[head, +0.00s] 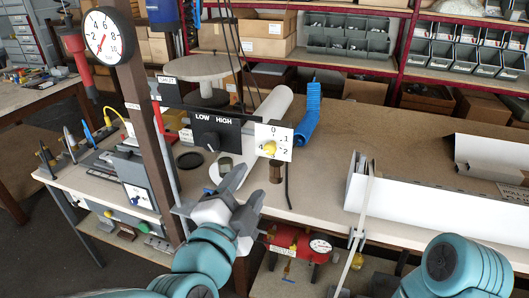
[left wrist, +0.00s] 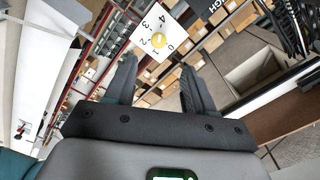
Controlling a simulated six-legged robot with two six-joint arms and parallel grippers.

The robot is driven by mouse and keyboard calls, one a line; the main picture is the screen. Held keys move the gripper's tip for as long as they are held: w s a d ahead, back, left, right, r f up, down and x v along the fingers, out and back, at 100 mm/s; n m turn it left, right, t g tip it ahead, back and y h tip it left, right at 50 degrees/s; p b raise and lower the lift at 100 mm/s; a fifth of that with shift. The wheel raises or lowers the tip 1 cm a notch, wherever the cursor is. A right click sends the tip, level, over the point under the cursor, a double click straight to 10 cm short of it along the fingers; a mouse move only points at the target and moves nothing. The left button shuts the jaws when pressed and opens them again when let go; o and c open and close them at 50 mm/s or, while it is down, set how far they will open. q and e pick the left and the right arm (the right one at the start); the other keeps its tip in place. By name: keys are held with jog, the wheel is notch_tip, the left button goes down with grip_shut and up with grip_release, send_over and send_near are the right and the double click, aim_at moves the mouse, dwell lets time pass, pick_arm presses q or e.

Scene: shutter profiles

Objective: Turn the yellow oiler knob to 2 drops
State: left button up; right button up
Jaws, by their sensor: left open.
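The yellow oiler knob (head: 269,148) sits in the middle of a white square dial plate (head: 285,134) at the bench's front edge. My right gripper is out of view.
A black LOW/HIGH switch panel (head: 218,133) stands just left of the dial. A brown post with a gauge (head: 108,36) rises further left. A red air tank (head: 297,243) hangs below the edge.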

aim_at(269, 150)
pick_arm(q)
jog(key=p+x, duration=0.2)
jog(key=x, duration=0.8)
jog(key=shift+w+d, duration=0.25)
jog(key=shift+d, duration=0.05)
jog(key=shift+s+a, duration=0.1)
grip_shut()
